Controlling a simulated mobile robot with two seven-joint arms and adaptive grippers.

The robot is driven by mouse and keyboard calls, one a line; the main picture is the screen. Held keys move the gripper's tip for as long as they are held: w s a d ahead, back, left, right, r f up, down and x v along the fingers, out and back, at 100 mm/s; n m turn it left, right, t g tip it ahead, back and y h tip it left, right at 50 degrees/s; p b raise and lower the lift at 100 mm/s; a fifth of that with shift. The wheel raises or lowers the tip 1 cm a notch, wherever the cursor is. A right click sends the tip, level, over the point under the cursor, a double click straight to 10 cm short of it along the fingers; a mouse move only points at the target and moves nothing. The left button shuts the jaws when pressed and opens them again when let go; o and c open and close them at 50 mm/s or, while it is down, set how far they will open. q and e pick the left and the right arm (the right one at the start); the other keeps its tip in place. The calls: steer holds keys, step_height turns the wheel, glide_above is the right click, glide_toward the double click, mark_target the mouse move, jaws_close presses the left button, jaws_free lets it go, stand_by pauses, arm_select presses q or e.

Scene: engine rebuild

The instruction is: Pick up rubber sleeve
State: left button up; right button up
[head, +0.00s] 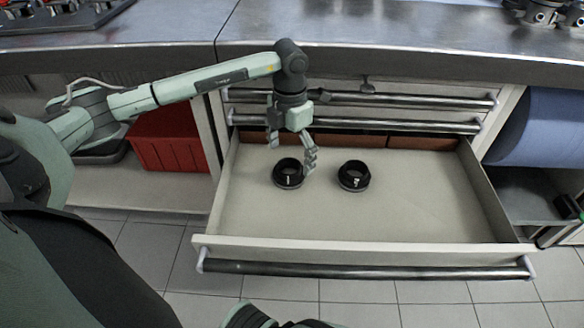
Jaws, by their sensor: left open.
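Two black rubber sleeves lie in the open drawer (430,215). Both are short rings with a small white mark. The left rubber sleeve (288,181) lies almost under my left gripper (291,158). The right rubber sleeve (353,184) lies a short way to its right, apart from it. My left gripper points down into the drawer with its fingers spread and nothing between them. Its right finger shows close to the left sleeve's upper right edge; I cannot tell whether they touch.
Shut drawers with bar handles (400,101) are above the open drawer, close behind my left wrist. A red crate (172,150) stands on the shelf at left. A blue roll (540,128) is at right. The drawer's right half is empty.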

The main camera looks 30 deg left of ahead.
mark_target(289, 168)
arm_select(q)
steer(key=f, duration=0.5)
steer(key=shift+a, duration=0.2)
steer(key=shift+c, duration=0.6)
steer(key=c, duration=1.1)
steer(key=shift+c, duration=0.2)
